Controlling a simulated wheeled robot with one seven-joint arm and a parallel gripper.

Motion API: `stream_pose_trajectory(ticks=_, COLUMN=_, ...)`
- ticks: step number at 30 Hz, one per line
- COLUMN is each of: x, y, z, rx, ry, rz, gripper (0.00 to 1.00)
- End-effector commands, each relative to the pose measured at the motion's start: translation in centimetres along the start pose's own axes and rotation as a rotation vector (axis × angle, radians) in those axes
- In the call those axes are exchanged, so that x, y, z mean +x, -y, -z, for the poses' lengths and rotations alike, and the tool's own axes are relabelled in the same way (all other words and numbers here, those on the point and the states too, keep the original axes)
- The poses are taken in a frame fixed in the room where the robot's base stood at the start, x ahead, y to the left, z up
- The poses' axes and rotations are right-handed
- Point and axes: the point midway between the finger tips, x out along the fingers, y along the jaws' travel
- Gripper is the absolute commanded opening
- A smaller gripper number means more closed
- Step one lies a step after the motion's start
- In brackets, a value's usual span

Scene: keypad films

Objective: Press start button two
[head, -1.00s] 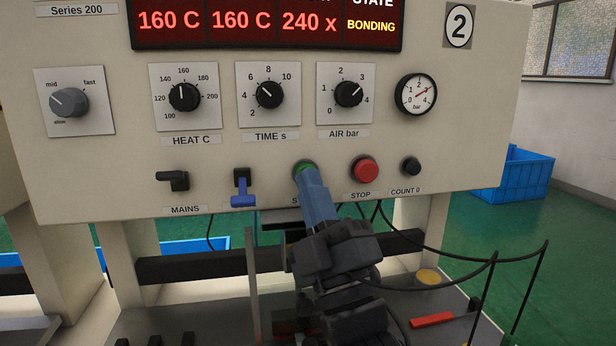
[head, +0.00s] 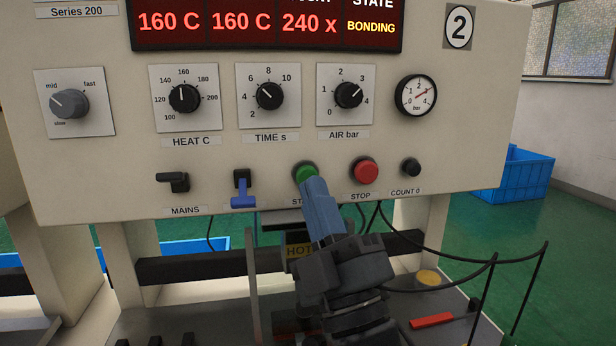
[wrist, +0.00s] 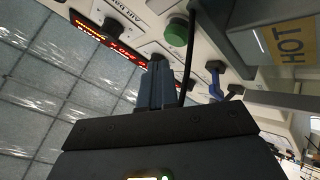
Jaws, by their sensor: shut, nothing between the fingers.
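The green start button (head: 306,173) sits on the front of the machine marked 2, between the blue lever and the red stop button (head: 365,171). It also shows in the wrist view as a green knob (wrist: 178,31). My gripper (head: 312,184) is shut and empty, its blue fingers pointing up at the button from just below. In the wrist view a gap shows between the fingertips (wrist: 160,66) and the green button. The display (head: 265,23) reads BONDING under STATE. The label under the start button is mostly hidden by my fingers.
A mains switch (head: 173,182) and a blue lever (head: 242,190) are left of the start button. A black count button (head: 411,167) is right of stop. Dark cables (head: 440,255) loop at the lower right, over a bench with a red-handled item (head: 432,321).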

Motion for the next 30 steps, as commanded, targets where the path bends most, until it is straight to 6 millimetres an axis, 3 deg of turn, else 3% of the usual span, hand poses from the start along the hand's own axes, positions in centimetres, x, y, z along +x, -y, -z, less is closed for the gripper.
stream_pose_trajectory(ticks=13, x=-2.6, y=-1.9, z=1.9, rx=-0.001, ry=0.001, rz=0.0, gripper=0.0)
stream_pose_trajectory(ticks=30, x=-2.8, y=-2.1, z=2.1, rx=-0.001, ry=0.0, rz=0.0, gripper=0.0)
